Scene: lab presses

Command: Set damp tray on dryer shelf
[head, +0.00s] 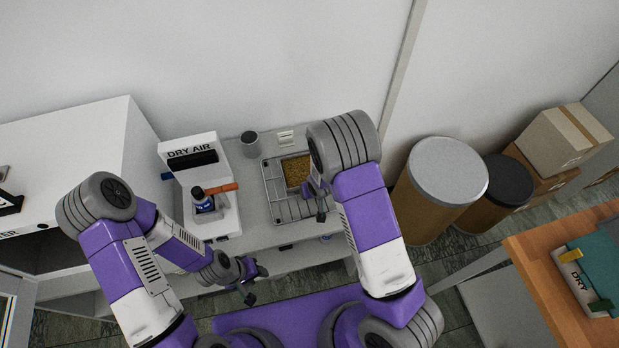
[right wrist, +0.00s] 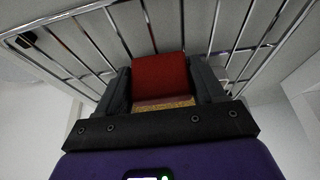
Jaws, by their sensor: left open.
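The damp tray (head: 298,168), with grainy yellow-brown contents, sits at the wire rack on the bench, partly covered by my right arm. My right gripper (head: 313,200) is at its front right side. In the right wrist view, a red block (right wrist: 160,76) fills the space between the fingers, with a strip of the grainy stuff (right wrist: 163,102) below it; whether the fingers press on it is unclear. My left gripper (head: 258,284) is open and empty at the bench's front. A white cabinet (head: 80,150), its label ending in "ER", has a dark opening (head: 40,250) at left; its shelf is not clear.
The wire rack (head: 283,207) also shows behind the fingers in the right wrist view (right wrist: 115,40). Drums (head: 447,170) and a wooden table (head: 540,270) are at right.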

